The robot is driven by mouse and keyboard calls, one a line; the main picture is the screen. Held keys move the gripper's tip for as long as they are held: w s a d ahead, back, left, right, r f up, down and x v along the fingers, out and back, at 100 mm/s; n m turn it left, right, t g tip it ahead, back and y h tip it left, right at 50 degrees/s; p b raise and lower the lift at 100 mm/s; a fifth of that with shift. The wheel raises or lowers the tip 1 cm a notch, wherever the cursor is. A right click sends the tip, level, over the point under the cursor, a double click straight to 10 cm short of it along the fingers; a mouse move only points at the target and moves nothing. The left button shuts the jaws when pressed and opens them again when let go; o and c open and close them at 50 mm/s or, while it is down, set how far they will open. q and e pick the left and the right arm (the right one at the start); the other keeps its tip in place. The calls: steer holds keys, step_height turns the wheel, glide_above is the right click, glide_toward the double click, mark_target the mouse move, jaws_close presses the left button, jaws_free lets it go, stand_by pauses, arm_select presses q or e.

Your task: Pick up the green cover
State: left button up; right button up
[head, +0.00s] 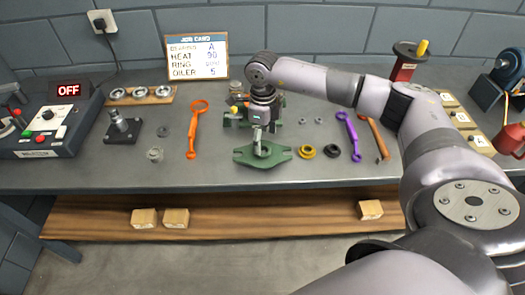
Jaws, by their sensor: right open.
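The green cover (275,160) is a flat plate with a lug at each end, lying on the grey workbench (110,178) near its front edge. My right gripper (258,143) reaches in from the right and points down over the middle of the cover. Its fingers are open around or just above the cover's raised centre; I cannot tell whether they touch it. The gripper hides part of the cover and part of the green casing (232,123) behind it. My left gripper is not in view.
An orange wrench (193,133) lies left of the cover. A yellow ring (307,152), a black ring (332,151) and a purple wrench (349,135) lie right. A job card (198,57) stands behind. Wooden blocks (176,218) sit on the lower shelf.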

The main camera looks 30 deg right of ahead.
mark_target(262, 146)
step_height(262, 146, down, 4)
steer(key=shift+s+a+f+p, duration=0.1)
steer(key=shift+f+p, duration=0.05)
steer(key=shift+p, duration=0.55)
steer(key=shift+c, duration=0.2)
jaws_close()
stand_by(0.4)
